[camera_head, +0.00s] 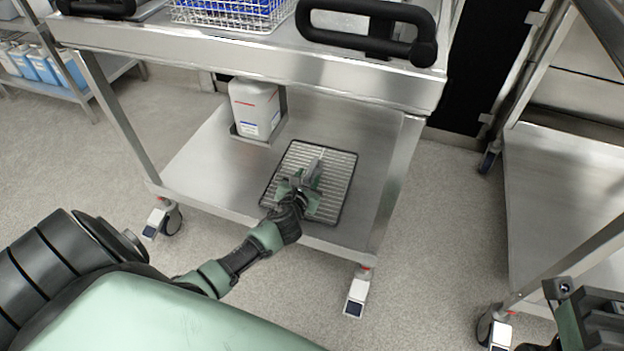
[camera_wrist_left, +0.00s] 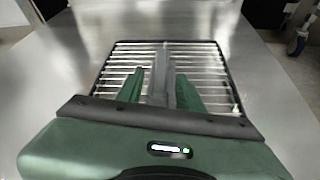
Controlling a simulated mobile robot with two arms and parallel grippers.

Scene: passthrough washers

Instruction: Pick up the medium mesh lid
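The mesh lid (camera_head: 336,163) is a flat rectangle of light wires with a dark rim. It lies flat on the cart's lower shelf, towards the front edge, and shows in the left wrist view (camera_wrist_left: 212,62). My left gripper (camera_head: 300,186) reaches down over the lid's middle. In the left wrist view its green fingers (camera_wrist_left: 160,88) stand apart, with a grey upright piece between them over the wires. I cannot tell whether the fingers touch this piece. My right gripper (camera_head: 590,322) is only partly in view at the bottom right, away from the lid.
A white jug (camera_head: 255,108) stands on the lower shelf (camera_head: 205,168) behind and left of the lid. The cart's upper deck (camera_head: 250,62) carries a wire basket (camera_head: 232,14) and overhangs the shelf. Another metal cart (camera_head: 565,180) stands at the right. The shelf beside the lid is bare.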

